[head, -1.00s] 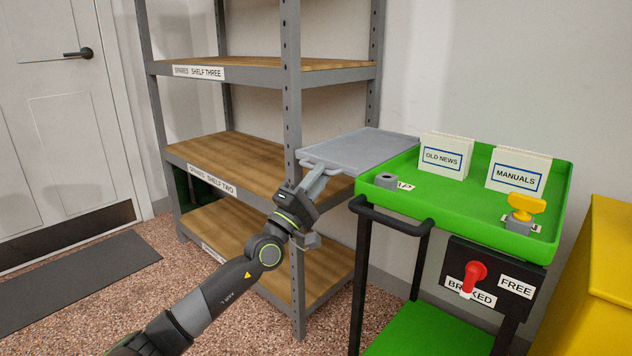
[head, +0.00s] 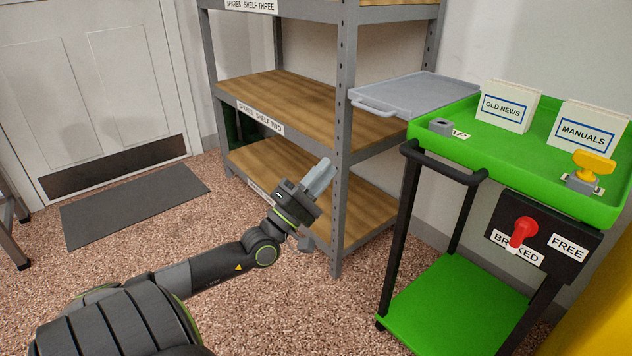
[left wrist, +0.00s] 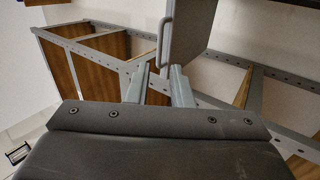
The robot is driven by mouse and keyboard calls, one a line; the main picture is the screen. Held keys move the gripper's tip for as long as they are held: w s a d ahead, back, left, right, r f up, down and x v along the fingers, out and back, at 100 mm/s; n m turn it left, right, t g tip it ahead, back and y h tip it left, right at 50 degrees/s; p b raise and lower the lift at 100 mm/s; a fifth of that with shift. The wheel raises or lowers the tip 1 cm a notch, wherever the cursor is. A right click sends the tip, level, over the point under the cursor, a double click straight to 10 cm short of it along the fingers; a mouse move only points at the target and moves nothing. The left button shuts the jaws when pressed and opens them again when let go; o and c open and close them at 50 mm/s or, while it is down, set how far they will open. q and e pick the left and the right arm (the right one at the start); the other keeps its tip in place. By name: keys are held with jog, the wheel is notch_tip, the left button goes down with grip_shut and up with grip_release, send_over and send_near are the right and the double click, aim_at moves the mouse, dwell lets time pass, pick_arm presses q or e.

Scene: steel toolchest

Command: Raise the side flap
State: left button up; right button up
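The grey side flap (head: 420,92) sticks out level from the left side of the green trolley (head: 520,165), about flush with its top tray. A grey bar handle (head: 372,104) runs along the flap's outer edge. The left wrist view shows the flap (left wrist: 190,30) and its handle (left wrist: 165,42) beyond the fingers. My left gripper (head: 323,172) is below and left of the flap, apart from it, in front of the shelf rack. Its two fingers (left wrist: 158,72) stand apart with nothing between them. My right gripper is not in view. The flap's support underneath is hidden.
A steel rack (head: 345,150) with wooden shelves stands behind my left gripper, close to the flap. A red lever (head: 522,232) is on the trolley's front. The left floor is mostly clear.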

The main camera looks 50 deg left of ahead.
pick_arm(q)
jog(key=shift+v, duration=1.05)
